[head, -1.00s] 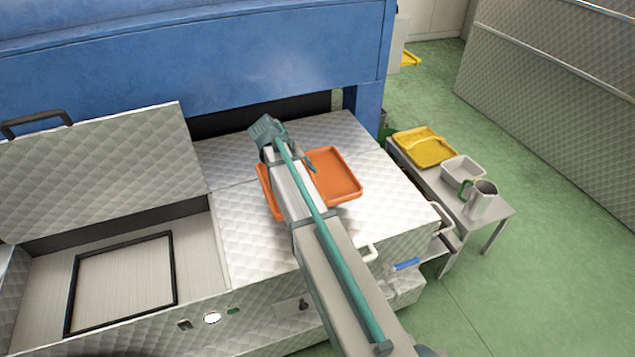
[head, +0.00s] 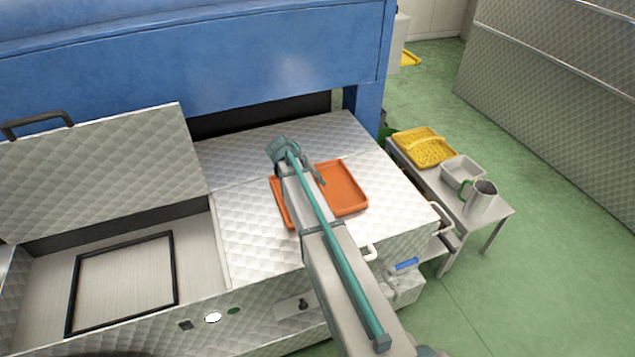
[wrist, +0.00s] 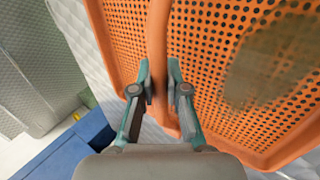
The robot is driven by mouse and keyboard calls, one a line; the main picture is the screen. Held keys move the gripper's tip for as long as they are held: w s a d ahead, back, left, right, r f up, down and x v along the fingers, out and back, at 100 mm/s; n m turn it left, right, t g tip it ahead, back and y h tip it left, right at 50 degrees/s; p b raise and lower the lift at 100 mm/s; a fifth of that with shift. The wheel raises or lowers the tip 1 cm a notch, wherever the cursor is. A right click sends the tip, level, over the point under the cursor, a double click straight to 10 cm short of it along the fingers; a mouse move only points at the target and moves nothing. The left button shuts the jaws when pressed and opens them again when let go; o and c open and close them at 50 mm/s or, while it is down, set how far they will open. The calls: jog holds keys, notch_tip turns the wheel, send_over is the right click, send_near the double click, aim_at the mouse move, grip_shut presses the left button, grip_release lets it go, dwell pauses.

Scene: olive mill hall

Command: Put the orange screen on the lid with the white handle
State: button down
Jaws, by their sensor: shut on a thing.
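The orange screen (head: 345,188) is over the quilted metal lid with the white handle (head: 369,253). It also shows in the wrist view (wrist: 220,40) as a perforated tray with a raised rim, a bar across its middle and a brownish smear. My gripper (wrist: 160,100) is shut on that bar. The closed lid (head: 245,225) shows around the screen. I cannot tell whether the screen touches it.
To the left, another lid (head: 100,175) with a dark handle stands raised over an open bay with a black frame (head: 173,270). A blue machine body (head: 250,70) rises behind. A side table at right holds a yellow tray (head: 425,149), a grey bin (head: 462,170) and a jug (head: 482,198).

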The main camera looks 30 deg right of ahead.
jog(key=shift+f, duration=0.1)
jog(key=c, duration=1.2)
grip_release()
jog(key=shift+r, duration=0.2)
jog(key=v, duration=1.2)
jog(key=shift+b, duration=0.3)
